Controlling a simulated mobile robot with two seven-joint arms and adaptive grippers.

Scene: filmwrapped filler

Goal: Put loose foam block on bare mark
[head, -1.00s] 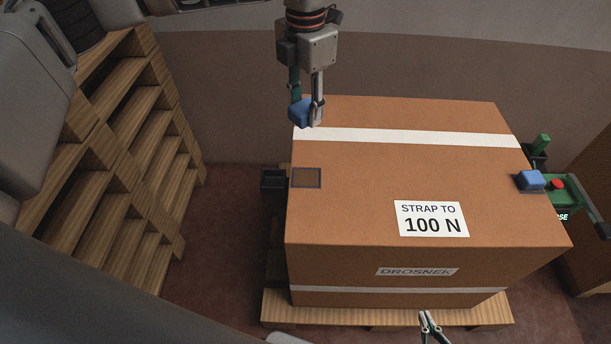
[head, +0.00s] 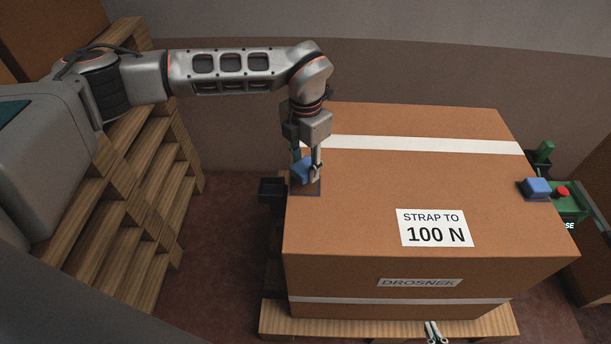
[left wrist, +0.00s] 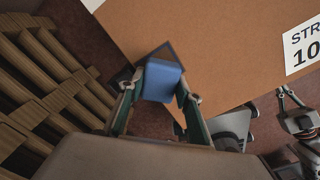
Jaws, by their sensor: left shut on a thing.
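My left gripper (head: 306,172) is shut on a blue foam block (head: 300,170) at the left edge of the large brown box (head: 400,180). The block also shows between the fingers in the left wrist view (left wrist: 161,80). The bare mark (head: 306,190), a dark-outlined square on the box top, lies under the block and is partly hidden by it. I cannot tell whether the block touches the box. A second blue block (head: 536,188) sits on the box's right edge. My right gripper (head: 433,332) shows only partly at the bottom edge; its fingertips look slightly apart.
White straps run across the box, which carries a "STRAP TO 100 N" label (head: 434,228) and stands on a wooden pallet (head: 390,325). A green device with a red button (head: 563,191) is at the right. Wooden stacked pallets (head: 150,210) stand at the left.

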